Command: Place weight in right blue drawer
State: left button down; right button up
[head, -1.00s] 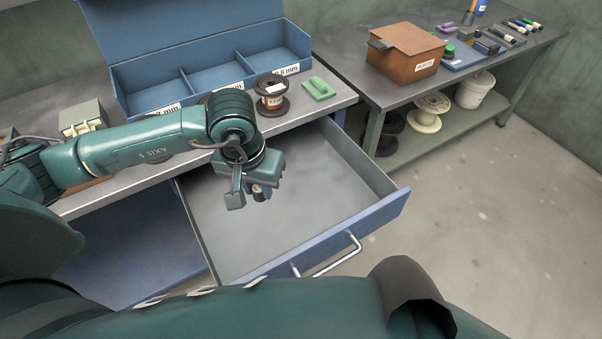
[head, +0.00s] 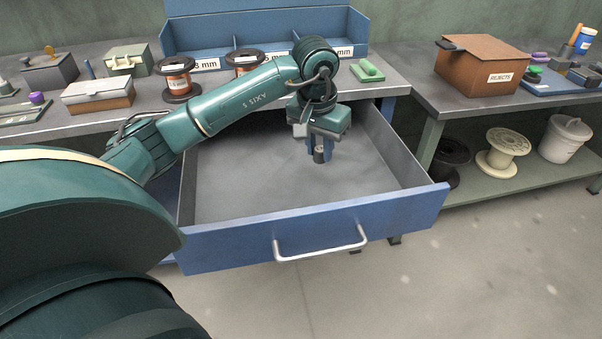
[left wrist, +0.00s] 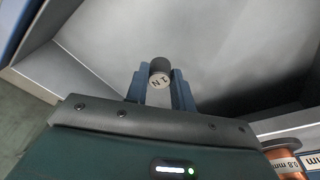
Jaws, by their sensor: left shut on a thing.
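The weight (left wrist: 160,84) is a small grey cylinder with a dark top and a label that seems to read "1 N". My left gripper (head: 319,154) is shut on it, and the weight hangs below the fingers over the open blue drawer (head: 235,180). In the left wrist view the blue fingertips (left wrist: 165,90) hold the weight from both sides, with the grey drawer floor behind it. The drawer is pulled well out and its visible floor is bare. I cannot tell the exact gap between weight and floor. My right gripper is not in view.
The drawer front has a metal handle (head: 320,245). On the bench above stand copper spools (head: 177,80), a blue divided bin (head: 260,25) and a green block (head: 367,71). A brown rejects box (head: 483,65) stands on the right bench.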

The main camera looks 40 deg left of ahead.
aim_at(318, 192)
pick_arm(q)
jog(key=shift+f, duration=0.5)
notch_tip(318, 192, down, 9)
jog(key=shift+r+b, duration=0.1)
jog(key=shift+b, duration=0.4)
jog(key=c, duration=1.2)
grip_release()
jog(key=shift+f, duration=0.2)
jog(key=shift+r, duration=0.1)
